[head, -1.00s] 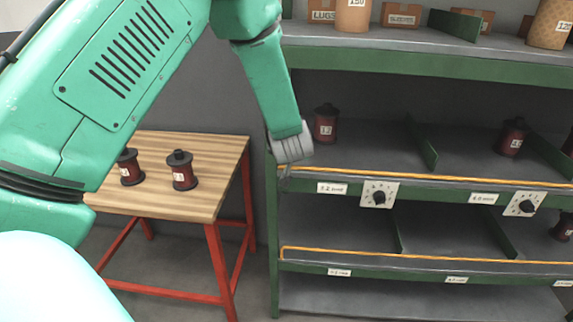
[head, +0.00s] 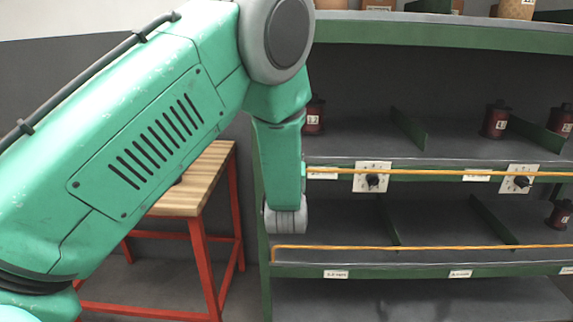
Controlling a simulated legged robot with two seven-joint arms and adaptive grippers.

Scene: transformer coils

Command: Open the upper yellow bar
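The upper yellow bar (head: 440,172) runs across the front of the upper shelf (head: 360,140), level with its labels and passing in front of the knob plates. Its left end is beside my arm. The lower yellow bar (head: 420,247) stands along the front edge of the shelf below. My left arm comes in from the left and hangs down at the rack's left end. Its grey end part (head: 286,216) is below the upper bar's left end and above the lower bar. Its fingers cannot be made out, nor can contact with the bar. My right gripper is out of view.
Dark red coils stand on the upper shelf, one (head: 495,120) at the right and one (head: 315,116) partly behind my arm. Another coil (head: 559,214) is on the lower shelf. Green dividers (head: 408,128) split the shelves. A wooden table (head: 205,175) with red legs stands left, partly hidden.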

